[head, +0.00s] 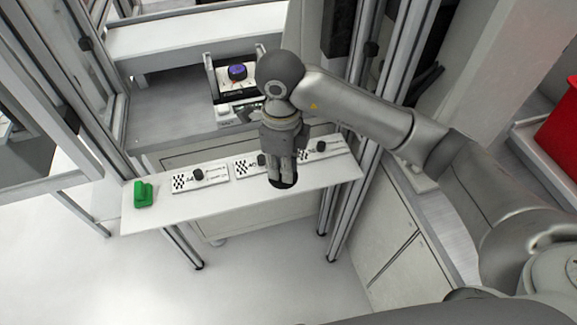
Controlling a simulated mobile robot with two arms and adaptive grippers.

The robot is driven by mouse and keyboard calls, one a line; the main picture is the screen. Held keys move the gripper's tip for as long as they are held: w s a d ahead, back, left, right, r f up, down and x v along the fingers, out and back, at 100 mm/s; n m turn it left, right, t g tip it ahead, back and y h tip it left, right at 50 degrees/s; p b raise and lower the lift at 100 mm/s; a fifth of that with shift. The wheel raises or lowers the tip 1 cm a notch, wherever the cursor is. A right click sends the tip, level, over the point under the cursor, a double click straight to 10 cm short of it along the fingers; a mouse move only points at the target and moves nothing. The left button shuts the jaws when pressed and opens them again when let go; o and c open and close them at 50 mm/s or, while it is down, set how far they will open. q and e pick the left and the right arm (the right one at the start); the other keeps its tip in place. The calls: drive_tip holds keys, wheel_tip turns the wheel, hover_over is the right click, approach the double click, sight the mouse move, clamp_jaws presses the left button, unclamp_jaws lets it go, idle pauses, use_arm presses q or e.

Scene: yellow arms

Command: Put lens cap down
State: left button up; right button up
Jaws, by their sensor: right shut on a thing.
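My right gripper (283,180) is over the right half of the white shelf board (225,208), its fingers pointing down. It is shut on a dark round lens cap (284,183), which shows at the fingertips close to the board's surface. I cannot tell whether the cap touches the board. My left gripper is not in view.
Marker plates with black knobs (198,175) lie along the board, partly hidden by my right gripper. A green object (143,194) stands at the board's left end. Behind is a device with a purple-topped lens (237,72). Metal frame posts (362,150) stand at the right.

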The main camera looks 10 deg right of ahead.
drive_tip(key=w+d+f, duration=0.1)
drive_tip(key=f, duration=0.1)
drive_tip(key=w+d+f+p, duration=0.1)
drive_tip(key=w+d+f, duration=0.3)
drive_tip(key=shift+w+f, duration=0.1)
drive_tip(key=f, duration=0.1)
drive_tip(key=f+p, duration=0.2)
drive_tip(key=shift+w+d+f, duration=0.25)
drive_tip(key=shift+f, duration=0.25)
drive_tip(key=shift+f, duration=0.1)
drive_tip(key=o, duration=0.4)
drive_tip(key=shift+f+b, duration=0.1)
drive_tip(key=shift+b, duration=0.2)
drive_tip(key=o, duration=0.5)
drive_tip(key=shift+c, duration=0.2)
